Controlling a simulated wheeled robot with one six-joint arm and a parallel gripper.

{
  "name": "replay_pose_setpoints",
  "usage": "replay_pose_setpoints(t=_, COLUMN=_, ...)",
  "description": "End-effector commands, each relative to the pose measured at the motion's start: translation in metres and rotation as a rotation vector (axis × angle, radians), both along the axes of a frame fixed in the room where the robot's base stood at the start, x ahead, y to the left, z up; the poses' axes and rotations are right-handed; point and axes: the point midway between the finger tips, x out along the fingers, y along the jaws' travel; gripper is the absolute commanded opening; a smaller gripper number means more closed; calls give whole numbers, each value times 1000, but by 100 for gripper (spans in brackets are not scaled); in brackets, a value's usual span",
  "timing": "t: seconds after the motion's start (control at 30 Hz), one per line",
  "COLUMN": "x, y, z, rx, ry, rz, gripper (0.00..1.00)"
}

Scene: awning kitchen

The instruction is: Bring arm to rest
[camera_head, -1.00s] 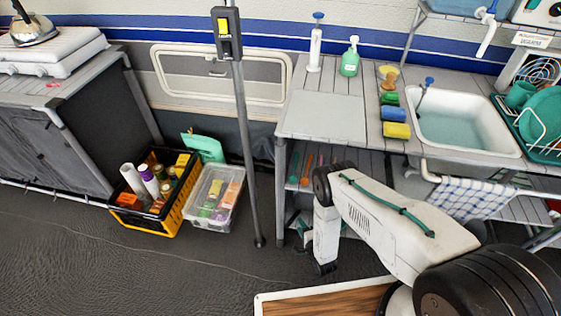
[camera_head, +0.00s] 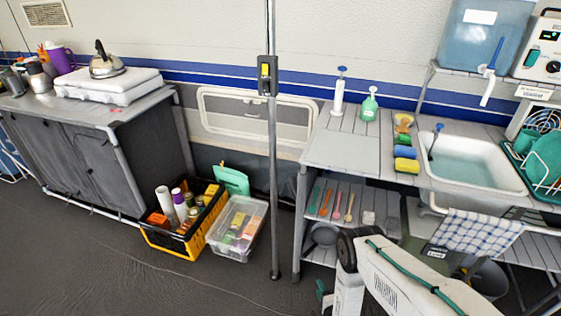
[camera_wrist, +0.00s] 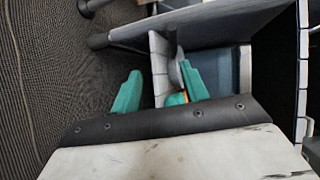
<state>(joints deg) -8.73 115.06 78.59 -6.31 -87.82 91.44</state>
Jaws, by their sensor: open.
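My gripper (camera_wrist: 162,90) shows in the wrist view as two teal fingers standing apart, with nothing clearly held between them. A grey shelf edge or post shows behind and between the fingers. A small orange patch lies beside the right finger; I cannot tell what it is. In the head view my white arm, with a green cable along it, is at the bottom right, low in front of the sink unit (camera_head: 340,150). Only a small teal bit of the gripper shows there, left of the arm, and the rest is hidden.
A yellow-black crate (camera_head: 165,240) and a clear bin (camera_head: 237,229) stand on the floor near a grey cabinet (camera_head: 138,140). Open floor lies at the front left.

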Motion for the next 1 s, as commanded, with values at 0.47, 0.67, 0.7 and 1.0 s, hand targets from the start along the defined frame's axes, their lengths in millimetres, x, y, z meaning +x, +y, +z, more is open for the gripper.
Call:
replay_pose_setpoints(t=0.47, x=-34, y=-7, z=-51, rx=-272, ry=219, rz=95, gripper=45)
replay_pose_setpoints(t=0.67, x=-67, y=-15, z=-74, rx=-433, ry=410, rz=189, gripper=45)
replay_pose_setpoints(t=0.7, x=-69, y=-17, z=-75, rx=-465, ry=446, rz=212, gripper=45)
replay_pose_setpoints(t=1.0, x=-57, y=-26, z=-24, rx=-709, ry=721, rz=443, gripper=45)
